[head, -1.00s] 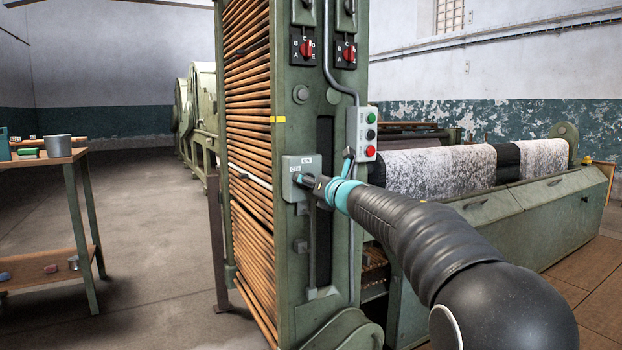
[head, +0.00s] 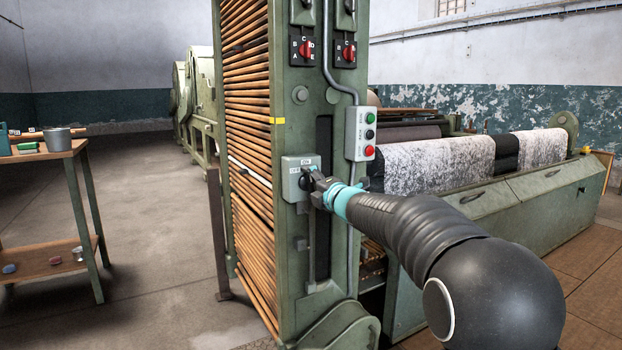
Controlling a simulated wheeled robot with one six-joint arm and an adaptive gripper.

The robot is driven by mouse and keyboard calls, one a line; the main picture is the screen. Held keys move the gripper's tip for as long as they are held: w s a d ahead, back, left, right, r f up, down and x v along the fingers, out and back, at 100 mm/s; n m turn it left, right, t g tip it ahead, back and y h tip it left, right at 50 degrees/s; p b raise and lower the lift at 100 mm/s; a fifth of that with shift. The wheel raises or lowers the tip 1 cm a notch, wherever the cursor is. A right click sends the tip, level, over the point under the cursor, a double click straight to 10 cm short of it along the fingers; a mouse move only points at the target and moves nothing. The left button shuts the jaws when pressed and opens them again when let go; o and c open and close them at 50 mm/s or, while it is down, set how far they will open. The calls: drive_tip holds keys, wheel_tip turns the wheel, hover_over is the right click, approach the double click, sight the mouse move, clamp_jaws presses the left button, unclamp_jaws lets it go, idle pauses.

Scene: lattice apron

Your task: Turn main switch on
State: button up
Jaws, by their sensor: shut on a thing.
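The main switch is a grey box (head: 291,164) on the green machine post, with an ON label at its top and an OFF label at its left. Its dark knob (head: 305,183) is partly covered by my gripper. My gripper (head: 312,184), dark with a teal band behind it, reaches in from the lower right. Its fingers are shut on the knob at the front of the box. Which way the knob points is hard to tell, since the fingers hide part of it.
Two red rotary switches (head: 306,50) are higher on the post. A workbench (head: 40,154) stands at far left. Floor between bench and post is clear.

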drive_tip(key=shift+m+p, duration=0.6)
drive_tip(key=shift+m, duration=0.7)
drive_tip(key=o, duration=1.2)
drive_tip(key=shift+c, duration=0.2)
drive_tip(key=v, duration=1.2)
drive_tip(key=shift+f, duration=0.1)
